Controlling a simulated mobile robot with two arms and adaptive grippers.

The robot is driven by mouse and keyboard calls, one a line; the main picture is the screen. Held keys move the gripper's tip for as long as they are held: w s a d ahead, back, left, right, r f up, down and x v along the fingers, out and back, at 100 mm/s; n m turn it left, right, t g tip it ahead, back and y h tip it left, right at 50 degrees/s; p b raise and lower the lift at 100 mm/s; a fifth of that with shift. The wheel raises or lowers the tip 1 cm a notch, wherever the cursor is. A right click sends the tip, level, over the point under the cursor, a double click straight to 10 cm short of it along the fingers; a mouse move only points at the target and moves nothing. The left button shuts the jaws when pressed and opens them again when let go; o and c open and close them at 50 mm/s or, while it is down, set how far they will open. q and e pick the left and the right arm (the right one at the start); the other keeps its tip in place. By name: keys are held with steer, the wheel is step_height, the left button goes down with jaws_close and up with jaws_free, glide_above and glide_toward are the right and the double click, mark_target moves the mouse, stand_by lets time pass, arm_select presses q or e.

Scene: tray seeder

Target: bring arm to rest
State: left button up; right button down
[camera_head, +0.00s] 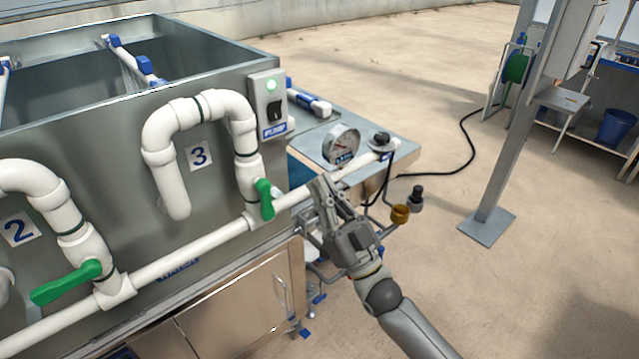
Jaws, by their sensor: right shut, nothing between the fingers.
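My right gripper (324,189) is shut and empty. Its arm comes in from the bottom right, and the fingers point up and left. In the picture it overlaps the white water pipe, just right of the green valve handle (264,198) below panel number 3. I cannot tell whether the fingers touch the pipe. My left gripper is not in view.
A steel tank (225,75) with white pipes fills the left. A second green handle (66,282) is by number 2. A pressure gauge (341,145) stands behind my gripper. A grey post (505,130) stands at right. Open concrete floor lies between.

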steer(key=shift+s, duration=0.1)
